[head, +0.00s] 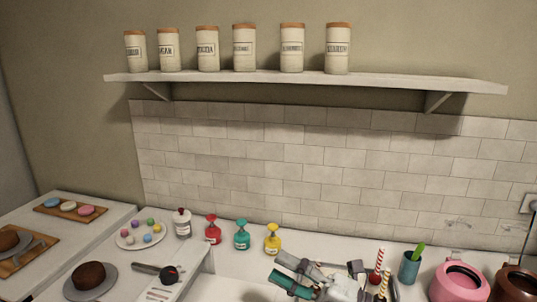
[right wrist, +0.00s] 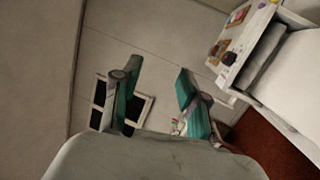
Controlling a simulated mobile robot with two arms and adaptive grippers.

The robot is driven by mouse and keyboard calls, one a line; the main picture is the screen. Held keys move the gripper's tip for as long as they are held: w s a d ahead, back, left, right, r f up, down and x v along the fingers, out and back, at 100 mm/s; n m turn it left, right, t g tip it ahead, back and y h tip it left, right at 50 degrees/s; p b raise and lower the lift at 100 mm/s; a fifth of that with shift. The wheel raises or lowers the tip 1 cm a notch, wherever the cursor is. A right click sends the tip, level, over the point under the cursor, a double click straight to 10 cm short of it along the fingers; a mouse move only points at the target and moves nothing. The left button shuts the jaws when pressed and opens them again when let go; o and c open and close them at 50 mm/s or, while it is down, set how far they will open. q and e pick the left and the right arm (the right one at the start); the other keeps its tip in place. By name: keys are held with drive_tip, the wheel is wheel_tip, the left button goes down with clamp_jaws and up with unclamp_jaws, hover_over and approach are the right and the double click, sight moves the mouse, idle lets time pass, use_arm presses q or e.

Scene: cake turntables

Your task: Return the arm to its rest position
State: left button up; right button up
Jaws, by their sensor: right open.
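My right gripper (head: 278,267) shows at the bottom middle of the head view, over the counter, in front of the yellow bottle. Its two teal fingers are apart with nothing between them. In the right wrist view the open gripper (right wrist: 158,70) has empty space between its fingers, with a plain pale surface behind them. It touches no object that I can see. Part of my right arm shows beside it, low in the head view. My left gripper is not in view.
A chocolate cake (head: 89,275) stands on a grey turntable (head: 108,287) at lower left. Red (head: 213,232), teal (head: 242,237) and yellow (head: 272,241) bottles stand behind my gripper. A teal cup (head: 409,268) and pink pot (head: 459,284) stand right. A shelf (head: 300,77) holds several canisters.

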drive_tip(key=w+d+f+m+t+h, duration=0.1)
drive_tip(key=d+f+m+t+h, duration=0.1)
drive_tip(key=d+m+t+h, duration=0.65)
drive_tip(key=w+d+f+m+t+h, duration=0.1)
drive_tip(key=w+d+m+t+h, duration=0.3)
drive_tip(key=m, duration=0.7)
drive_tip(key=s+d+f+m+g+h, duration=0.2)
drive_tip(key=s+f+m+h, duration=0.1)
drive_tip(key=f, duration=0.2)
drive_tip(key=s+d+f+m+g+h, duration=0.2)
drive_tip(key=d+f+m+g+h, duration=0.1)
drive_tip(key=f+m+h, duration=0.15)
drive_tip(key=s+f+m+g+y, duration=0.1)
drive_tip(key=s+f+g, duration=0.5)
drive_tip(key=s+f, duration=0.45)
drive_tip(key=s+f+m+g, duration=0.2)
drive_tip(key=s+f+g, duration=0.5)
drive_tip(key=s, duration=0.6)
wheel_tip(320, 180, down, 27)
drive_tip(key=s+b, duration=0.1)
drive_tip(key=b, duration=0.1)
drive_tip(key=s+d+f+g+b, duration=0.1)
drive_tip(key=s+d+f+g, duration=0.1)
drive_tip(key=s+f, duration=1.5)
drive_tip(key=shift+d+f+n+b, duration=0.35)
drive_tip(key=shift+d+f+n, duration=0.1)
drive_tip(key=shift+f, duration=0.45)
